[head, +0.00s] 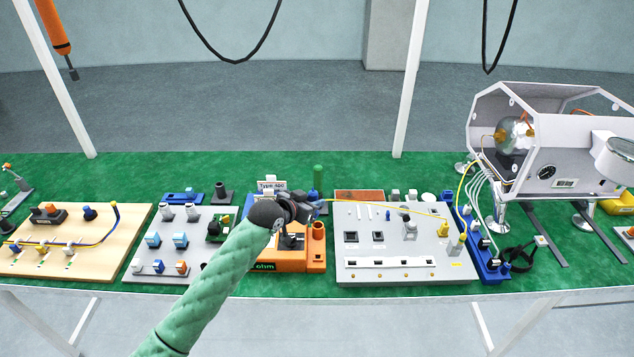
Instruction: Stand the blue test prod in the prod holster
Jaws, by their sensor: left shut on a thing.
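My left gripper (300,209) is above the orange ohm meter unit (318,258) near the middle of the bench. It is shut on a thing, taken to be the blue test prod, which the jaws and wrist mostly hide. An orange upright socket (318,232) on the right side of the meter unit looks like the prod holster. The gripper is above and slightly left of it, apart from it. My right gripper is not in view.
A grey panel (440,267) with fittings lies to the right, and another grey board (140,271) and a wooden board (125,228) lie to the left. A white-framed machine (570,170) stands at the far right. Green mat (400,168) shows bare behind the boards.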

